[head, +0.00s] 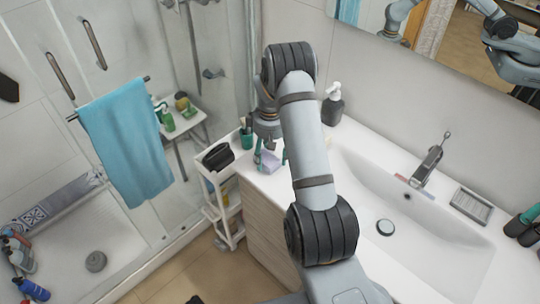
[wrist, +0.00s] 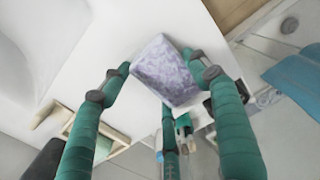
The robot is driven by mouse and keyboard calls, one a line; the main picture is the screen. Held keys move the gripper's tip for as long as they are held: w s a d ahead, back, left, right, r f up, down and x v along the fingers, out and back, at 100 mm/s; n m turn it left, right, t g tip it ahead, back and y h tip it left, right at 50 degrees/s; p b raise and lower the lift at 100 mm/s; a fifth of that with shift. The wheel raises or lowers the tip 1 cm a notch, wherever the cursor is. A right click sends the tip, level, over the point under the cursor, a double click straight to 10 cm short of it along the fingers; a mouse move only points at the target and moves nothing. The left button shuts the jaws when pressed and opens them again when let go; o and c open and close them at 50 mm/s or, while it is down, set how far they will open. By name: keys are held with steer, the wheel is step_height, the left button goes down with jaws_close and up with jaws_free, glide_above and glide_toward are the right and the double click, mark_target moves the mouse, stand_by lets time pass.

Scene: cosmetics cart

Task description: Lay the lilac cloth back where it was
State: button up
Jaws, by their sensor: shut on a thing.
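The lilac cloth (wrist: 165,72) has a mottled lilac and white pattern and shows as a folded piece between my gripper's two green fingers in the wrist view. My gripper (wrist: 157,62) is shut on it, with a fingertip at each side. In the head view the cloth (head: 271,161) shows at the left end of the white counter, below my gripper (head: 268,150), partly hidden by my arm. I cannot tell whether the cloth touches the counter.
A white cart (head: 227,218) stands left of the counter (head: 343,143), with a black item (head: 217,156) on top. A green cup (head: 246,139) is close to my gripper. A soap dispenser (head: 332,106) stands behind my arm. The sink basin (head: 410,220) lies to the right.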

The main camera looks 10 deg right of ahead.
mark_target(270, 155)
steer(key=o, duration=1)
steer(key=shift+f, duration=0.1)
step_height(270, 155, up, 12)
steer(key=shift+r+b, duration=0.2)
steer(key=shift+b, duration=0.7)
step_height(270, 155, down, 13)
steer(key=shift+r+p, duration=0.1)
steer(key=shift+p, duration=0.75)
step_height(270, 155, up, 3)
steer(key=shift+r+b, duration=0.2)
steer(key=shift+b, duration=0.1)
steer(key=shift+r, duration=0.3)
